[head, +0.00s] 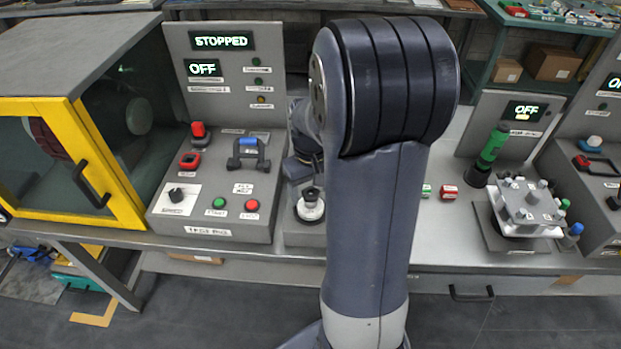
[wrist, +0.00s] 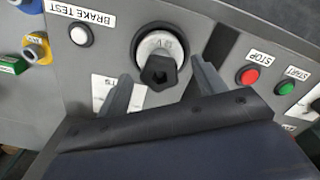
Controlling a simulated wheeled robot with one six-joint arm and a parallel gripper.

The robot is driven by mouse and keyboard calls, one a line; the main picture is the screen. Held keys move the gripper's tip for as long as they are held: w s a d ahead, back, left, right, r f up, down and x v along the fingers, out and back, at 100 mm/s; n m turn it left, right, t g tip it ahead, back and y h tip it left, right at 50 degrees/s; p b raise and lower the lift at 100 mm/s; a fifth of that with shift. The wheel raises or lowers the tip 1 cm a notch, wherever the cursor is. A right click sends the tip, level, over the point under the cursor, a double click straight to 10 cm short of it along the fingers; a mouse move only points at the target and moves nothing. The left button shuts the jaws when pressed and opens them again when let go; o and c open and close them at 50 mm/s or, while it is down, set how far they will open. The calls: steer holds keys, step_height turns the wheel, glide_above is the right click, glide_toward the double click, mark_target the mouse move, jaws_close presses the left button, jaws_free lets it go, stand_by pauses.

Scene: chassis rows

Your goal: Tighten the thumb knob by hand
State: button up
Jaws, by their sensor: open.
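The thumb knob (wrist: 158,70) is a black lobed knob on a round white-and-grey base on a grey panel in the wrist view. In the head view what looks like the same black knob (head: 311,196) stands on a white disc, just left of my arm. My gripper (wrist: 161,72) is open, with one grey finger at the left and one at the right of the knob. Both fingers look apart from it, though their depth relative to the knob is hard to judge. In the head view my arm hides most of the gripper and the panel behind it.
In the wrist view a red STOP button (wrist: 249,76) and a green START button (wrist: 286,88) lie right of the knob. A white BRAKE TEST button (wrist: 81,35) lies left. In the head view a yellow-framed cabinet (head: 132,215) stands left and a clamped block (head: 527,205) right.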

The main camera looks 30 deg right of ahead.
steer(key=shift+f, duration=0.1)
steer(key=shift+c, duration=0.5)
steer(key=c, duration=0.9)
steer(key=o, duration=0.3)
steer(key=shift+c, duration=1.4)
steer(key=m, duration=0.4)
steer(key=shift+m, duration=0.9)
steer(key=m, duration=0.3)
steer(key=shift+p, duration=0.4)
steer(key=shift+m, duration=1.4)
